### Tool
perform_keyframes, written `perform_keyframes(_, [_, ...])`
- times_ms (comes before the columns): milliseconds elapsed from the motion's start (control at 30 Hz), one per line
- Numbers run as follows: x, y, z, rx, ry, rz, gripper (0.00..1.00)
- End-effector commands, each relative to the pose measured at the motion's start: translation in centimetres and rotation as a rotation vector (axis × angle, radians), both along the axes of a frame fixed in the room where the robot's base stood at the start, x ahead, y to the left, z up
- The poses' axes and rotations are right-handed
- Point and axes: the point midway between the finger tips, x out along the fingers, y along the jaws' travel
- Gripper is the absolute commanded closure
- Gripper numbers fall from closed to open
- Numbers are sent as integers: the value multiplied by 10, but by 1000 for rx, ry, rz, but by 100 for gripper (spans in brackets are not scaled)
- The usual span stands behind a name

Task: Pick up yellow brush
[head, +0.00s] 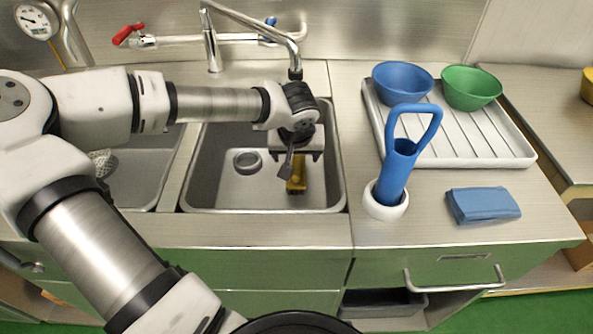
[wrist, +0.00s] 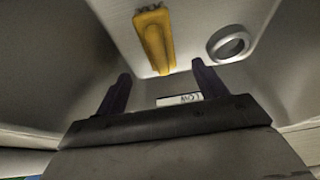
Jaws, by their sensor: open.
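The yellow brush (head: 297,174) lies in the right sink basin (head: 208,195), near its right side. It also shows in the wrist view (wrist: 155,42), ahead of the fingers, with dark bristles at its far end. My gripper (wrist: 160,85) is open and empty, its two dark fingers spread, with the brush beyond and between their line. In the head view my gripper (head: 297,160) is over the basin, above the brush, and covers part of it. I cannot tell the exact height between the fingers and the brush.
A round drain (head: 247,162) is in the basin floor, left of the brush. The faucet (head: 211,45) stands behind the sink. Right of the basin are a blue scoop (head: 397,165) in a white holder, a folded blue cloth (head: 483,205), and a white drainboard (head: 520,155) with a blue bowl (head: 402,80) and green bowl (head: 471,88).

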Motion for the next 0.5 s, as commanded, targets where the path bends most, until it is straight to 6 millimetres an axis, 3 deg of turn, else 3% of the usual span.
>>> perform_keyframes(100, [6, -1, -16, -2, 1, 0, 29])
perform_keyframes(333, [12, -1, -30, -3, 1, -1, 29])
perform_keyframes(500, [20, -1, -55, -4, 3, -1, 29])
